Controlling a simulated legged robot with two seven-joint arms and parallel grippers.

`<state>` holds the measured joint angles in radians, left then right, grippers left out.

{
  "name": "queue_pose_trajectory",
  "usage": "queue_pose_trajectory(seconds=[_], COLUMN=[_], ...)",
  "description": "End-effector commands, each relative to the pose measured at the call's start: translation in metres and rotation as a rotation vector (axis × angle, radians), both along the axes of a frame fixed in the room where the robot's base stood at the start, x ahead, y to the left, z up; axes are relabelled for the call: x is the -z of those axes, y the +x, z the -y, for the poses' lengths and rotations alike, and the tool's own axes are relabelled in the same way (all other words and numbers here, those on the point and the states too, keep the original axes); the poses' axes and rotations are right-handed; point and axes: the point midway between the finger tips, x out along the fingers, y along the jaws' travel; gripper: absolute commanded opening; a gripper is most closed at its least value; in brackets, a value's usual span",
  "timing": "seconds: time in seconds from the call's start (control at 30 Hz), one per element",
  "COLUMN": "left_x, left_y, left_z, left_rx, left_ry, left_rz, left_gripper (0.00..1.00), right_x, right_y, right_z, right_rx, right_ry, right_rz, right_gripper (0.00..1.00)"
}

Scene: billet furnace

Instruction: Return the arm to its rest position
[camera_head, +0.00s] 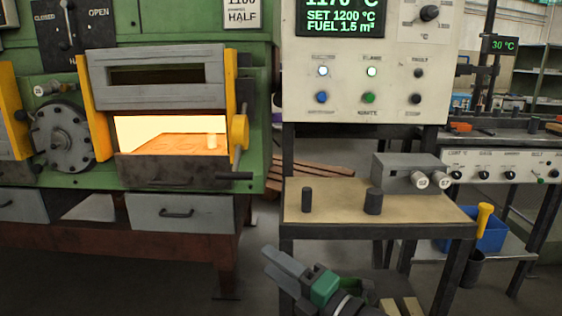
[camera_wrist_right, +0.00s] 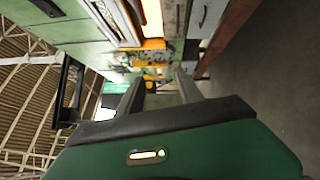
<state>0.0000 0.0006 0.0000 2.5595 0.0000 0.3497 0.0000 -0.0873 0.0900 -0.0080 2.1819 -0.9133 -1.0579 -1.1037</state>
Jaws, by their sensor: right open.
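My right gripper (camera_head: 273,262) shows low in the middle of the head view, in front of the small bench and below its top. Its grey fingers point up and to the left. In the right wrist view its two fingers (camera_wrist_right: 160,92) stand apart with nothing between them. The green furnace (camera_head: 258,100) is at the left, its lit chamber (camera_head: 160,135) glowing through the opening under the raised grey door (camera_head: 155,90). A pale glowing piece (camera_head: 212,140) stands inside at the right. My left gripper is not seen.
The tan-topped bench (camera_head: 340,212) holds two dark cylinders (camera_head: 307,199) (camera_head: 373,201) and a grey block with two white-faced rolls (camera_head: 400,172). The control panel (camera_head: 365,75) stands behind it. A blue bin (camera_head: 487,232) is at the right. Floor left of my gripper is clear.

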Motion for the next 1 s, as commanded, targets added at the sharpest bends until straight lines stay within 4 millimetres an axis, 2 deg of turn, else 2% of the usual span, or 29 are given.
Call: queue_pose_trajectory(seconds=[0.17, 0.2, 0.27, 0.37, 0.4, 0.47, 0.5, 0.6, 0.7, 0.87, 0.9, 1.0], left_x=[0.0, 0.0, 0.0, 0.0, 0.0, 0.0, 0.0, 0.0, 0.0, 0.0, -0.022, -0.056], left_y=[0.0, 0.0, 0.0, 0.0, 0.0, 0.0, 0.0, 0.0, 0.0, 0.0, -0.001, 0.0], left_z=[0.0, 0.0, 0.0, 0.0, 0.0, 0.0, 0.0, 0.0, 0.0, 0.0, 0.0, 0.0], left_rx=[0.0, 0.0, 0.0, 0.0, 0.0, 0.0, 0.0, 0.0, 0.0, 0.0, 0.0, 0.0], left_ry=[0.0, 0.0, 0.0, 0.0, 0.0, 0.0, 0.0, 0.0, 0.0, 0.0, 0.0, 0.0], left_rz=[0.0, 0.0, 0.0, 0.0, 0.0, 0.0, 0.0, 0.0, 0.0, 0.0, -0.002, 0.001], left_gripper=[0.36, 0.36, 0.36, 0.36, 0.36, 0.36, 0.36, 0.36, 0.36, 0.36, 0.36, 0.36], right_x=[0.048, 0.062, 0.087, 0.139, 0.164, 0.199, 0.219, 0.26, 0.29, 0.32, 0.299, 0.265], right_y=[0.025, 0.028, 0.03, 0.02, 0.01, -0.012, -0.029, -0.074, -0.12, -0.192, -0.195, -0.194], right_z=[0.046, 0.059, 0.081, 0.125, 0.142, 0.166, 0.178, 0.198, 0.207, 0.207, 0.206, 0.206], right_rx=[0.224, 0.287, 0.39, 0.606, 0.707, 0.858, 0.955, 1.168, 1.361, 1.652, 1.668, 1.661], right_ry=[0.11, 0.145, 0.208, 0.35, 0.42, 0.528, 0.597, 0.752, 0.887, 1.076, 1.09, 1.084], right_rz=[-0.302, -0.383, -0.514, -0.775, -0.89, -1.055, -1.153, -1.354, -1.518, -1.729, -1.739, -1.734], right_gripper=[0.43, 0.43, 0.43, 0.43, 0.43, 0.43, 0.43, 0.43, 0.43, 0.43, 0.43, 0.43])
